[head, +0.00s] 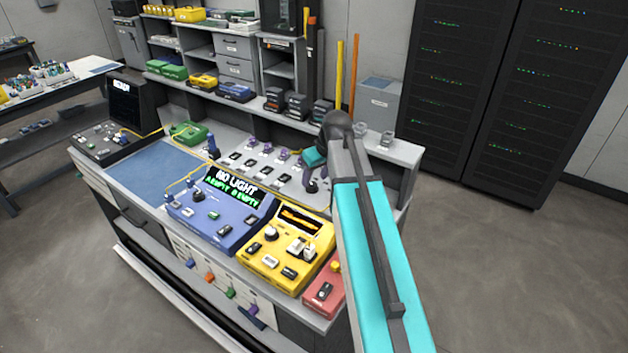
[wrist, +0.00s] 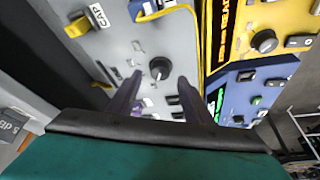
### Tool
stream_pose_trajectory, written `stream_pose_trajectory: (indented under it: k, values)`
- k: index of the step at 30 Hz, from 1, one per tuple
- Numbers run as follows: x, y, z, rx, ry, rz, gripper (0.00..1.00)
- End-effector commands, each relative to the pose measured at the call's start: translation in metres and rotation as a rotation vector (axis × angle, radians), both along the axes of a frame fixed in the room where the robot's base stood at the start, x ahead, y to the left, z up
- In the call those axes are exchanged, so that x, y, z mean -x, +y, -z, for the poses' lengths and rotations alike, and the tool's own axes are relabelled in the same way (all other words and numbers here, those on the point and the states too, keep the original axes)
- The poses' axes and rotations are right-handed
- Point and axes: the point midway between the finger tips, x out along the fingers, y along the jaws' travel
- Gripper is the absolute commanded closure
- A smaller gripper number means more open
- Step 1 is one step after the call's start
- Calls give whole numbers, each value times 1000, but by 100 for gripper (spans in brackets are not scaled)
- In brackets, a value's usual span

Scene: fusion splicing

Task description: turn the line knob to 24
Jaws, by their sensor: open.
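A round black knob (wrist: 160,68) stands on a grey panel (wrist: 120,45) in the wrist view; I cannot read a label or number that tells whether it is the line knob. My gripper (wrist: 160,78) is open, its two dark fingers apart on the left and right of the knob in that picture. I cannot tell how far the fingertips are from the panel. In the head view my gripper (head: 314,182) is over the right part of the grey bench panel, and my arm partly hides this area. The knob cannot be made out there.
A yellow device (head: 262,262) and a blue device (head: 215,232) with a display reading "NO LIGHT" stand in front. A red box (head: 322,292) is at the right front. A yellow cable (wrist: 198,45) runs beside the knob. Shelves (head: 260,98) rise behind the bench.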

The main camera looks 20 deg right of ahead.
Motion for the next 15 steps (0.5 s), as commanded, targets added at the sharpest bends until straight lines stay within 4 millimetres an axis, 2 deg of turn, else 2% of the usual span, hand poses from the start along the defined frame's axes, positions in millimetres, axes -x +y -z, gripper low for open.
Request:
stream_pose_trajectory:
  k: [6, 15]
  values:
    - [-8, 1, 18, -1, 1, 0, 54]
    - [-12, 2, 30, 0, 0, 0, 54]
